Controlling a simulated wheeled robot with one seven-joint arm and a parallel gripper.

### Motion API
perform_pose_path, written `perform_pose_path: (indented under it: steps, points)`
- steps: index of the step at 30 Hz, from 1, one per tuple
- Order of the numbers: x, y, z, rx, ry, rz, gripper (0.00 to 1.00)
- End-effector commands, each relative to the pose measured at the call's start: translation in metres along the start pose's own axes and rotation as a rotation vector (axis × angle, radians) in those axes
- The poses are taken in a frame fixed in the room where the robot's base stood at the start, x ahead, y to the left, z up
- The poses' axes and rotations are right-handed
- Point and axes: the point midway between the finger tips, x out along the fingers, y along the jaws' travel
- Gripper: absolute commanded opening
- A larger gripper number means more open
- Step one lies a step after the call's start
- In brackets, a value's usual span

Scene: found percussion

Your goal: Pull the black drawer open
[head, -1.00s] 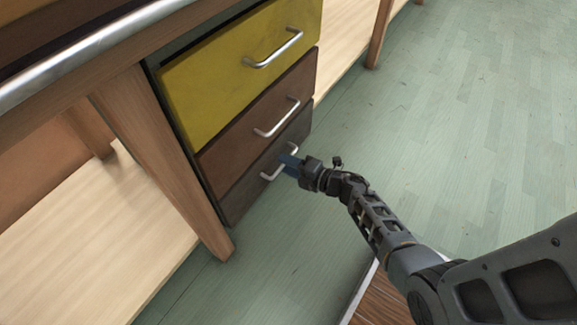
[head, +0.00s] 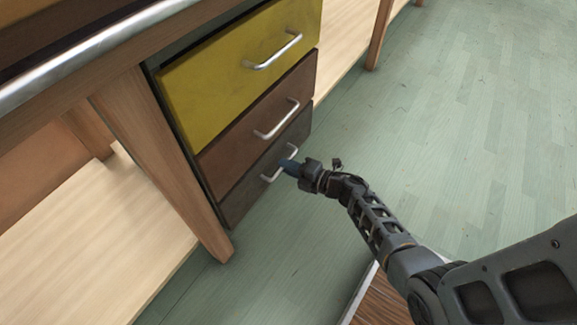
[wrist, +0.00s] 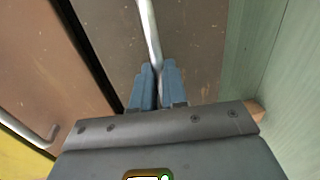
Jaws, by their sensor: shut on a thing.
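The black drawer (head: 244,192) is the lowest of the drawers in the desk, dark grey-brown, under a brown one. It looks closed, about level with the brown drawer front. Its silver bar handle (head: 292,150) runs across the front. My gripper (head: 287,167) is at the middle of this handle with its blue fingers. In the wrist view the fingers (wrist: 157,82) are closed together on the handle (wrist: 150,30), which runs up and away between them. The dark drawer front (wrist: 190,40) lies just behind. The fingers hide part of the handle.
The brown drawer (head: 262,122) and the yellow drawer (head: 235,75) sit above, both with silver handles. A wooden desk leg (head: 165,165) stands left of the drawers. The green plank floor (head: 450,130) is clear in front and to the right.

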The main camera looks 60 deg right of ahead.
Motion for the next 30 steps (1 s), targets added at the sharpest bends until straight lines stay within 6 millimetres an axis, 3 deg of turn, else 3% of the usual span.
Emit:
perform_pose_path:
  steps: [7,11,17,30]
  points:
    - [-0.003,-0.001,0.000,0.000,-0.001,-0.001,0.00]
    - [-0.017,-0.003,-0.001,0.001,0.000,-0.002,0.00]
    - [-0.063,-0.013,-0.001,0.001,0.001,-0.005,0.00]
    - [-0.184,-0.041,0.000,-0.001,0.003,-0.005,0.00]
